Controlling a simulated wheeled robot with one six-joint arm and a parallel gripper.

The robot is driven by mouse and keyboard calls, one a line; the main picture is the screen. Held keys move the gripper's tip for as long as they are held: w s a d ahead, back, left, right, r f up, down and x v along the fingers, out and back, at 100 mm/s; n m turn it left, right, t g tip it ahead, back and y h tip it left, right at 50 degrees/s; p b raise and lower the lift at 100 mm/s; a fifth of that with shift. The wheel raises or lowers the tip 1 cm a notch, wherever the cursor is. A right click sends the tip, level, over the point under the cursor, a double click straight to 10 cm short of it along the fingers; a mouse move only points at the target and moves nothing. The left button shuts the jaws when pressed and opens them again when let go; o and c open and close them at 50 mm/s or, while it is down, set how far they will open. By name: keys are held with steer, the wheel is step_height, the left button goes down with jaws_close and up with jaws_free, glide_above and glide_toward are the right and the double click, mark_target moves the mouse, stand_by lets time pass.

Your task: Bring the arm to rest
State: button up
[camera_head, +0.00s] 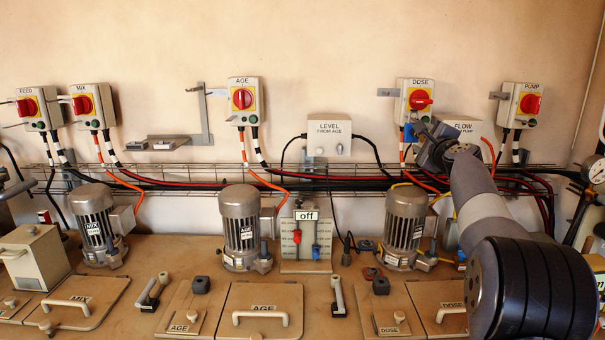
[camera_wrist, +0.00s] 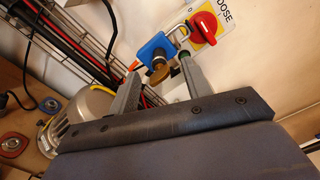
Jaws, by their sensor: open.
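My arm (camera_head: 488,215) reaches up from the lower right to the DOSE switch box (camera_head: 417,102) on the wall in the head view. My gripper (camera_head: 422,136) is just below that box; it also shows in the wrist view (camera_wrist: 161,72). Its two fingers are apart. A blue padlock (camera_wrist: 157,54) with a brass part and a metal shackle sits at the fingertips, beside the red DOSE knob (camera_wrist: 206,27). In the head view the padlock (camera_head: 409,132) is partly hidden by my gripper. I cannot tell whether the fingers touch it.
Several other switch boxes line the wall, such as the AGE box (camera_head: 243,101) and PUMP box (camera_head: 521,104). A wire cable tray (camera_head: 200,176) runs below. Motors (camera_head: 240,225), lidded hatches (camera_head: 262,325) and an "off" panel (camera_head: 306,240) stand on the bench.

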steer(key=m+p, duration=0.5)
steer(key=m, duration=0.6)
steer(key=shift+f, duration=0.1)
